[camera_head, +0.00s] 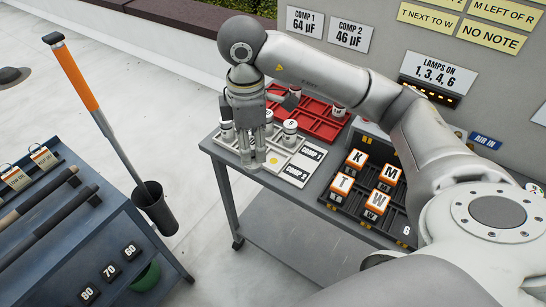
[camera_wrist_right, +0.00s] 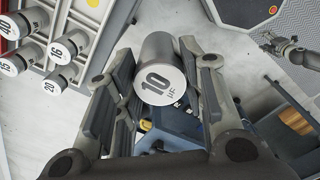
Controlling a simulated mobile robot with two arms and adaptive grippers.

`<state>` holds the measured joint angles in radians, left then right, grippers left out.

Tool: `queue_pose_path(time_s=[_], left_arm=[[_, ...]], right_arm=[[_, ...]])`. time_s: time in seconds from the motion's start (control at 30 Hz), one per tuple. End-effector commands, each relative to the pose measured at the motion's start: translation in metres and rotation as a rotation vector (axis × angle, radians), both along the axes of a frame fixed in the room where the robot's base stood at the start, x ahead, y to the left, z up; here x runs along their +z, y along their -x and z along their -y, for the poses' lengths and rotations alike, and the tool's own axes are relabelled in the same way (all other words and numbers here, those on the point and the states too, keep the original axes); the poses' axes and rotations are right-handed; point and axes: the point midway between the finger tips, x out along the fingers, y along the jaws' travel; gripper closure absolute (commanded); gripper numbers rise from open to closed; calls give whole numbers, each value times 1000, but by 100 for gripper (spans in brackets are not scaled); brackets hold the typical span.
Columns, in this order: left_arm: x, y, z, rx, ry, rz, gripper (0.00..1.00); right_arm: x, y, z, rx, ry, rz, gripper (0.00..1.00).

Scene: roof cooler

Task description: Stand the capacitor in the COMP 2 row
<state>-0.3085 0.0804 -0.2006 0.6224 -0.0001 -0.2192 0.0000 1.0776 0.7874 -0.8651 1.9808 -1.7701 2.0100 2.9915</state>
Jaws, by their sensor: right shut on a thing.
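My right gripper (camera_head: 252,158) points down over the left part of the white tray with the COMP 1 and COMP 2 rows (camera_head: 291,174). In the wrist view the right gripper (camera_wrist_right: 160,105) is shut on a grey cylindrical capacitor (camera_wrist_right: 158,72) marked 10 µF. The fingers largely hide this capacitor in the head view, and I cannot tell whether it touches the tray. Other capacitors (camera_head: 290,132) stand at the tray's back row, beyond the gripper. Several marked capacitors also show at the wrist view's left (camera_wrist_right: 67,46).
A red divided tray (camera_head: 316,126) lies behind the white one, with a capacitor (camera_head: 338,112) in it. A dark rack with orange-and-white lettered blocks (camera_head: 356,159) is to the right. Wall signs read COMP 1 64 µF (camera_head: 304,22) and COMP 2 46 µF (camera_head: 349,34).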

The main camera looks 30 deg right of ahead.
Motion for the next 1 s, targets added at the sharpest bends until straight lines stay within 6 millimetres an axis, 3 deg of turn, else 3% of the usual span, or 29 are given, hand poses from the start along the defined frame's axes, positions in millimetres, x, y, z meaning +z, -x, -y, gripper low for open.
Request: queue_pose_path(time_s=[0.03, 0.13, 0.2, 0.33, 0.53, 0.73, 1.0], left_arm=[[-15, -11, 1, 0, 1, 16, 41], [-30, -22, 1, 0, 3, 31, 41], [-20, -25, 2, 0, 3, 33, 41], [-20, -21, 2, 0, 3, 27, 41], [-16, 1, 1, 1, 0, -4, 41], [-12, 6, 0, 1, -2, -12, 41], [0, -7, 1, 1, 0, 6, 41]], right_arm=[[-10, -4, 5, -3, 2, 4, 89], [-15, -9, 13, -4, -1, 4, 89], [-15, -18, 26, -7, -2, -3, 89], [-29, -34, 50, -5, -3, -4, 89], [-58, -56, 83, -3, 0, -5, 89], [-82, -69, 98, 1, -1, -1, 89], [-108, -74, 108, 2, -1, -5, 89]])
